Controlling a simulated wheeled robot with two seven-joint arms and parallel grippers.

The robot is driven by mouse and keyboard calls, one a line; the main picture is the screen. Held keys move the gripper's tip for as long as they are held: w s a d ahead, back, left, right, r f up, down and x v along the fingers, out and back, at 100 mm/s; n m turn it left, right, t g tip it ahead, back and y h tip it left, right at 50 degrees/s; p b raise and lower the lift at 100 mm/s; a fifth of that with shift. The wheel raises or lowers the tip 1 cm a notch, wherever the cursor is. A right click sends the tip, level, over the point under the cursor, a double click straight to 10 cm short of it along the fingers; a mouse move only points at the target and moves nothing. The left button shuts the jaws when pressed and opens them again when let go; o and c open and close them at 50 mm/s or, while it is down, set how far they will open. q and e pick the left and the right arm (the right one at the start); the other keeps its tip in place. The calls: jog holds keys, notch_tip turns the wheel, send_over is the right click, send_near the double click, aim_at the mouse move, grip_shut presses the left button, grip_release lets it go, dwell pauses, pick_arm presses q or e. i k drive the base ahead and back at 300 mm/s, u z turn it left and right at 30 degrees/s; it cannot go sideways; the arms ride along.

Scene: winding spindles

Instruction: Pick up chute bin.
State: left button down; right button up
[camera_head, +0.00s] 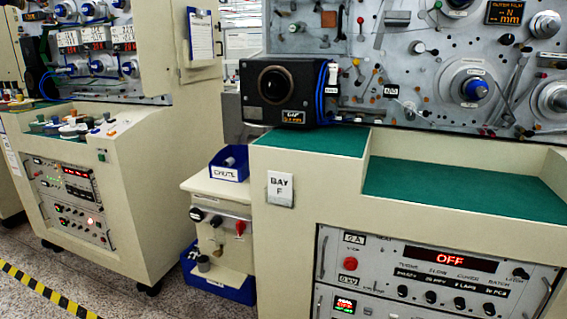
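The chute bin is a small blue open bin (229,173) with a white label reading "CHUTE". It sits on the cream top of a small side stand (205,184), between the two large machine cabinets. A pale cylindrical piece (229,161) shows inside it. Neither of my grippers is in the head view.
The bay F cabinet (276,245) stands close to the right of the bin, with green work surfaces (460,188) on top. A larger blue bin (232,289) is low under the stand. Another cabinet (125,190) stands left, with grey floor (170,300) between.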

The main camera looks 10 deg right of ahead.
aim_at(239, 171)
jog(key=k, duration=0.6)
jog(key=u, duration=1.15)
jog(key=i, duration=1.35)
jog(key=u, duration=0.5)
jog(key=i, duration=1.6)
jog(key=z, duration=0.85)
